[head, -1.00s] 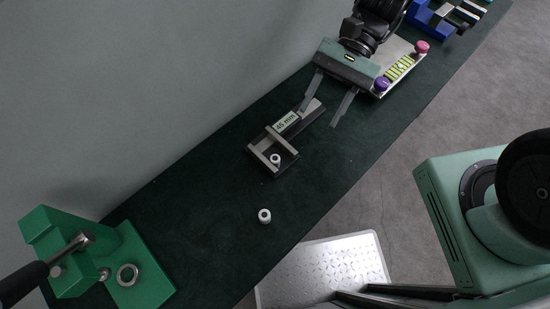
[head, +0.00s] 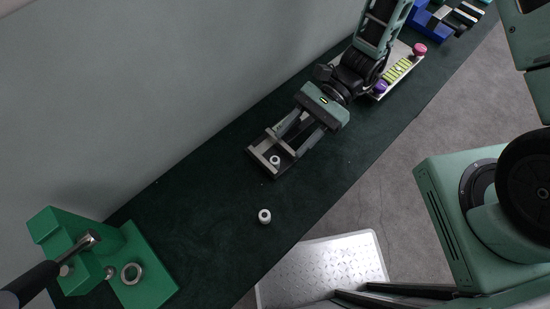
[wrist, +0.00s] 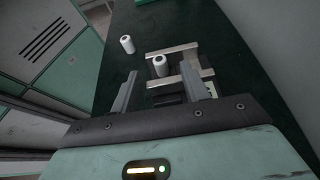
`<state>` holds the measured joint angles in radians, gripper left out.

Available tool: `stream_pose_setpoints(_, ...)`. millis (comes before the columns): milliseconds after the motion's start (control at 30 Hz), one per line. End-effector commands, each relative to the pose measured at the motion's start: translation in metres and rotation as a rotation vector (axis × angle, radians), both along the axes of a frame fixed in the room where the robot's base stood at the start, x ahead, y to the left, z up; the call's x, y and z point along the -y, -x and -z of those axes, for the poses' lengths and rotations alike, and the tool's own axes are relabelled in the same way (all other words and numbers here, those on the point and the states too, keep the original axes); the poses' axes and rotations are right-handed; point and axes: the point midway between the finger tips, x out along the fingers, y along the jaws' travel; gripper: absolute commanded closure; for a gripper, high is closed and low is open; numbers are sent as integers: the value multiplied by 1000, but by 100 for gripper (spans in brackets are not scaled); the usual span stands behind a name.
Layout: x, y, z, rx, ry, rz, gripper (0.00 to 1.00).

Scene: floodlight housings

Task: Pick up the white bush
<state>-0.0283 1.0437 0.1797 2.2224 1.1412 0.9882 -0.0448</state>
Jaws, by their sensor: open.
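One white bush (head: 275,160) stands in a small grey metal holder (head: 257,153) on the dark green bench. It also shows in the wrist view (wrist: 160,68), between the holder's bars (wrist: 177,50). A second white bush (head: 265,216) stands loose on the bench, nearer the front; the wrist view shows it at upper left (wrist: 127,44). My gripper (head: 288,146) is open and empty, low over the holder. Its two fingers (wrist: 158,70) point toward the bush in the holder, one on each side in the wrist view.
A green press (head: 150,285) with a metal ring stands at the left. A plate with purple and pink knobs (head: 419,49) and blue parts lie at the far end. A wall runs behind the bench (head: 205,225). The bench around the loose bush is clear.

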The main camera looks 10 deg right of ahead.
Motion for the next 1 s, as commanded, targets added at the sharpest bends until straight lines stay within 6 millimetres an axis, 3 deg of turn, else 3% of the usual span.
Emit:
stream_pose_setpoints(300,-31,22,15,-2,0,-1,55)
stream_pose_setpoints(567,-32,23,16,0,0,0,55)
stream_pose_setpoints(733,-32,23,16,0,0,0,100)
stream_pose_setpoints(1000,-32,23,16,1,-1,0,100)
